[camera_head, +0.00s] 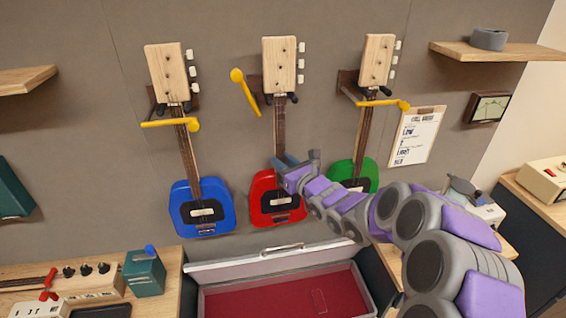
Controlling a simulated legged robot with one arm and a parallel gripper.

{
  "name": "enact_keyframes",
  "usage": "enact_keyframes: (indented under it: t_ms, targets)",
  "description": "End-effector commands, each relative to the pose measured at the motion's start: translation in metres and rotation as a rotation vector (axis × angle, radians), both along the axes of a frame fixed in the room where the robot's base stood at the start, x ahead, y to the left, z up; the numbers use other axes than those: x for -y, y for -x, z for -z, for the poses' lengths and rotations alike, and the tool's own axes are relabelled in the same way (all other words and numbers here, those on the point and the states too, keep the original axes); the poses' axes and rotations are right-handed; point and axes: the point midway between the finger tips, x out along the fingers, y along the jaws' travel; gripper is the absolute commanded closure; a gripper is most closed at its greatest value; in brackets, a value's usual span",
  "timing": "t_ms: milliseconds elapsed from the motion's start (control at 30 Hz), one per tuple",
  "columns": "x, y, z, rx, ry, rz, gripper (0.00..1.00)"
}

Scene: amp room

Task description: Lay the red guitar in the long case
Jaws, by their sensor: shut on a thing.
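The red guitar (265,193) hangs upright on the wall between the blue and green guitars, its pale wooden headstock (279,64) at a wall hanger. The yellow bar (244,93) at its hanger is swung up, while the bars on the other two lie across. My gripper (284,166) is at the lower part of the red guitar's neck, shut on it; the arm hides part of the guitar's right side. The long case (297,259) stands open below, its lid back and its red lining (285,298) bare and empty.
The blue guitar (185,207) hangs at left and the green guitar (343,168) at right, both close to the red one. A wooden bench (175,277) with a teal box (144,275) stands left of the case. Shelves (480,50) are at upper left and right.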

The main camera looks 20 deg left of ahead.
Motion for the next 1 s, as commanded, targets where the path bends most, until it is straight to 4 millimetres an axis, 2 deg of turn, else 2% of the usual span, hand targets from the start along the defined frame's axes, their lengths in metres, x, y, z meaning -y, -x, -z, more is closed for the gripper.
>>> enact_keyframes:
  t_ms: [633, 1000]
  targets:
    - [0.0, 0.0, -0.002, 0.001, -0.002, 0.001, 1.0]
    - [0.001, 0.002, -0.02, 0.007, -0.005, -0.001, 1.0]
